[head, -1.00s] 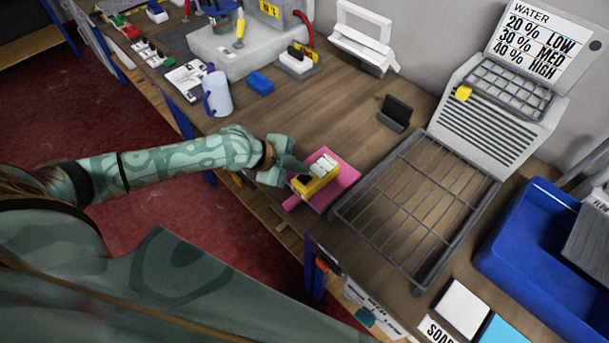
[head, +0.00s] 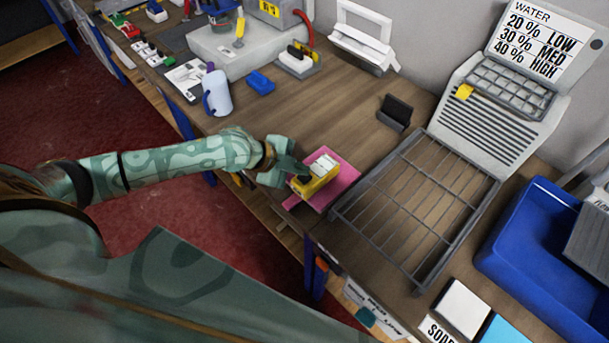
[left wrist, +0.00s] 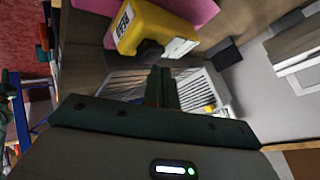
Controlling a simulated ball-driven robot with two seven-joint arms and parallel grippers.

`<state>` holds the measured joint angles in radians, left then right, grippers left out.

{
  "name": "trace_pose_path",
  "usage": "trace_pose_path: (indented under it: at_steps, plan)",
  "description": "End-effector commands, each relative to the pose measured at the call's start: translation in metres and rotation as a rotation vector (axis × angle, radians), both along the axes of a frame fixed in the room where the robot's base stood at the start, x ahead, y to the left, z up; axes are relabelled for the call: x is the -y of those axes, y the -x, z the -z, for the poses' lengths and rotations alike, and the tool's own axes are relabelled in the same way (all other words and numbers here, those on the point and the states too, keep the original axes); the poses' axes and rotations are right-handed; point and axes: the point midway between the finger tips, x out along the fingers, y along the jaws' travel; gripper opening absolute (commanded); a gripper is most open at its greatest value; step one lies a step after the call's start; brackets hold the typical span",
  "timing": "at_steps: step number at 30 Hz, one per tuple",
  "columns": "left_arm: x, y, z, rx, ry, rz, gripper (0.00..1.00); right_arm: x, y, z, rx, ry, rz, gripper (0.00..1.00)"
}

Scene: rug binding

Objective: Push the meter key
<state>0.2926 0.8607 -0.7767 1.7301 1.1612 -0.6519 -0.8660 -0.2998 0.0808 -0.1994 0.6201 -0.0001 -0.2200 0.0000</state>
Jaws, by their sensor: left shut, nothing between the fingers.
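The yellow meter (head: 319,184) with a pale top face lies on a pink mat (head: 346,177) near the table's front edge. It also shows upside down at the top of the left wrist view (left wrist: 158,27), with a dark knob-like part (left wrist: 149,49) on its near side that may be the key. My left gripper (head: 299,167) is at the left of the meter, its fingers close to the meter's top left end. In the left wrist view its fingers (left wrist: 162,84) are shut and empty; I cannot tell whether they touch the meter. My right gripper is not in view.
A wire rack (head: 415,205) stands right of the mat, with a grey machine and water sign (head: 538,45) behind it. A black stand (head: 395,112), blue block (head: 260,83) and white jug (head: 217,95) stand farther back. A blue bin (head: 535,245) is at right. The middle tabletop is clear.

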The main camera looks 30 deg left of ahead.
Motion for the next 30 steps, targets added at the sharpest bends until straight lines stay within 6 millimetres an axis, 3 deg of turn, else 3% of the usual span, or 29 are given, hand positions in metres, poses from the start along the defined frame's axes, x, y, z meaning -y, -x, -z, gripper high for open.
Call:
trace_pose_path:
  at_steps: [30]
  plan:
    - [-0.0004,0.0,0.0096,0.0,-0.001,-0.001,0.0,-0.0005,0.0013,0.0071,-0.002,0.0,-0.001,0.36]
